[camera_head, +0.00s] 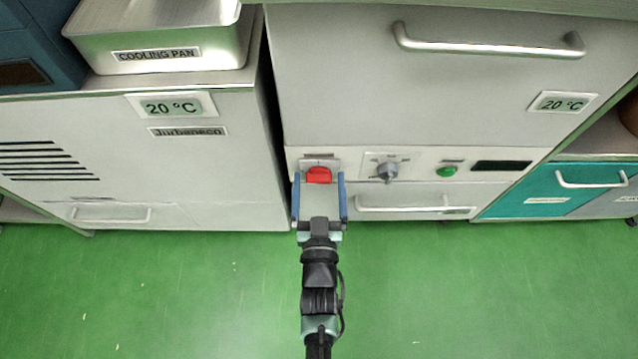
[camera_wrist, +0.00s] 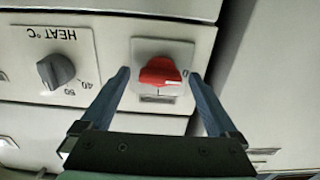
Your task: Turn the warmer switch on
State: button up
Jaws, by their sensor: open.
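The red switch knob (camera_head: 318,175) sits on a pale plate at the left end of the control panel on the right cabinet. In the wrist view the red knob (camera_wrist: 160,72) shows upside down, with a pale line on it toward a "0" mark at its right. My gripper (camera_head: 319,179) is open, with one blue finger on each side of the red knob. In the wrist view my gripper (camera_wrist: 159,76) has its fingertips beside the knob, with visible gaps. Whether the tips reach as deep as the knob is hard to tell.
A grey heat dial (camera_head: 387,172), a green button (camera_head: 447,171) and a dark display (camera_head: 500,166) lie right of the knob. A drawer handle (camera_head: 415,208) is below. The left cabinet (camera_head: 200,180) stands close by. The green floor (camera_head: 480,290) is clear.

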jog(key=shift+c, duration=0.3)
jog(key=c, duration=1.3)
jog(key=m, duration=0.4)
jog(key=shift+m, duration=0.3)
jog(key=shift+f+m+b, duration=0.15)
jog(key=shift+m+b, duration=1.35)
jog(key=shift+m, duration=5.2)
